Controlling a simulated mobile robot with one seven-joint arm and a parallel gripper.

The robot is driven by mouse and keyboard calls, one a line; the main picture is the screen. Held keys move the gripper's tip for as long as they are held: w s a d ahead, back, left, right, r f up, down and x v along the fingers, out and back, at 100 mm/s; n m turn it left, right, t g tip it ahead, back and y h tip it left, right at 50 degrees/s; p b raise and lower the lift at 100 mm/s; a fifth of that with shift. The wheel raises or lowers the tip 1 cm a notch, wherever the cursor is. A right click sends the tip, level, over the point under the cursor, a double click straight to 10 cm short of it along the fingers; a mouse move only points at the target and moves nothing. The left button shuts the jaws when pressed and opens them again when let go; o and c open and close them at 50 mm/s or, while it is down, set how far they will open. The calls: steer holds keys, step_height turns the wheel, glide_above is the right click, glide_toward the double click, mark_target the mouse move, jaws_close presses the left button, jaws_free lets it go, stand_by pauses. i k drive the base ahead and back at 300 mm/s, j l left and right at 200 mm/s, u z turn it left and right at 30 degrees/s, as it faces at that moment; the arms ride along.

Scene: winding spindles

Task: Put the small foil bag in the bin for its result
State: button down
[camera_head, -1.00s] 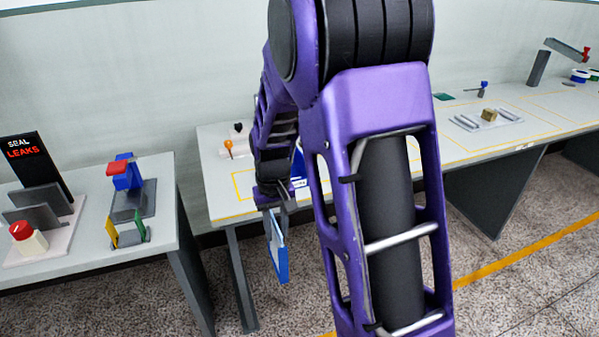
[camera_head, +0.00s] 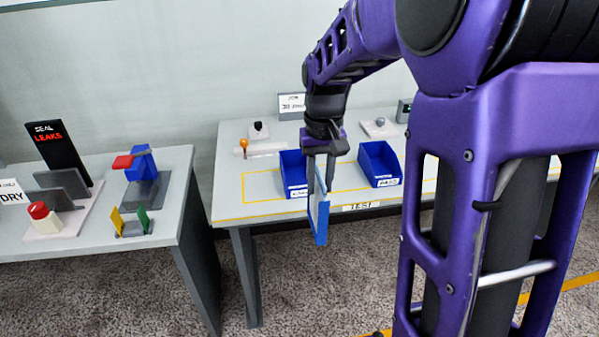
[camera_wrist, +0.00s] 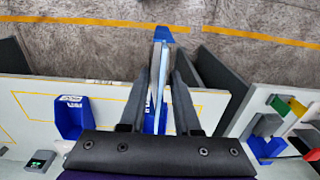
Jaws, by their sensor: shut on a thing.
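My gripper (camera_head: 322,150) is shut on the small foil bag (camera_head: 319,218), a thin flat bag with blue and pale parts. The bag hangs down in front of the test table's near edge. In the wrist view the bag (camera_wrist: 161,60) shows edge-on between the fingers. Two blue open bins stand on the table behind it: a left bin (camera_head: 291,165), partly hidden by my gripper, and a right bin (camera_head: 377,165).
The left table (camera_head: 95,245) carries a red button (camera_head: 38,210), a blue and red device (camera_head: 142,165) and a yellow and green holder (camera_head: 131,222). A gap separates the tables. A sign (camera_head: 291,104) stands behind the bins.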

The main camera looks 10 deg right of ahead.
mark_target(298, 181)
steer(key=i, duration=0.9)
